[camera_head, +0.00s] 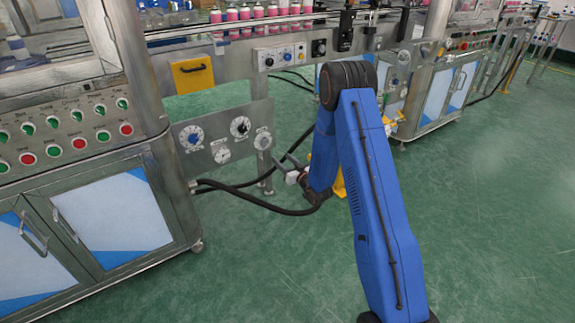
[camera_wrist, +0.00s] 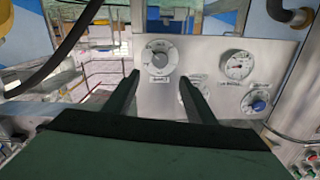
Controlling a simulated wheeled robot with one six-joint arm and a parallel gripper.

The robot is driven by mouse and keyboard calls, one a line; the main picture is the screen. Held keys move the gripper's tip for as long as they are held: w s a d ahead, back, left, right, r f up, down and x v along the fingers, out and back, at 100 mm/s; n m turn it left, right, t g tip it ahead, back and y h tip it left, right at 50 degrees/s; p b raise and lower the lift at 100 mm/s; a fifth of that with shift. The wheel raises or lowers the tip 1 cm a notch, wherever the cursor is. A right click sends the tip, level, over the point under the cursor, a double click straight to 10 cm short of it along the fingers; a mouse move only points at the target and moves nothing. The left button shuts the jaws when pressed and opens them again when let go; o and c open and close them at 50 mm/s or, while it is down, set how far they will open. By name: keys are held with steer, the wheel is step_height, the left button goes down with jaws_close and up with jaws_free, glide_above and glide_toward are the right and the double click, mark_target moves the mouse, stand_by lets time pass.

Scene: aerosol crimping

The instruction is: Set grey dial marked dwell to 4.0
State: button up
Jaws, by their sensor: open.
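The grey dial (camera_head: 263,140) is at the right end of the metal control panel, with a round white scale around its knob. In the wrist view the grey dial (camera_wrist: 160,61) faces me, upper centre, with a small label by its rim; its marks and setting are too small to read. My gripper (camera_head: 284,163) is just right of and below the dial in the head view. In the wrist view my gripper (camera_wrist: 158,77) is open, its two fingers spread to either side below the dial, apart from it, with nothing between them.
A blue-knobbed dial (camera_head: 192,138), a black-knobbed dial (camera_head: 240,126) and a gauge (camera_head: 222,156) share the panel. In the wrist view the right finger partly covers a dial. A black hose (camera_head: 255,203) runs below. A yellow flap (camera_head: 192,74) is above. Green floor is clear at right.

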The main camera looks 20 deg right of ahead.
steer(key=shift+v, duration=1.7)
step_height(320, 180, up, 13)
steer(key=s+d+g+h, duration=0.2)
steer(key=s+g+h, duration=0.1)
steer(key=s+d+r+m+g+h, duration=0.1)
steer(key=s+d+r+g+h, duration=0.15)
steer(key=s+r, duration=0.9)
steer(key=s+a+r+g, duration=0.1)
steer(key=s+g, duration=0.1)
steer(key=s, duration=1.1)
steer(key=s+a+r+g, duration=0.1)
steer(key=s+g, duration=0.1)
steer(key=s, duration=1.2)
steer(key=s+a+r+m+g, duration=0.1)
steer(key=s+g, duration=0.2)
steer(key=s, duration=1.1)
steer(key=shift+s+r, duration=0.2)
steer(key=shift+a, duration=0.1)
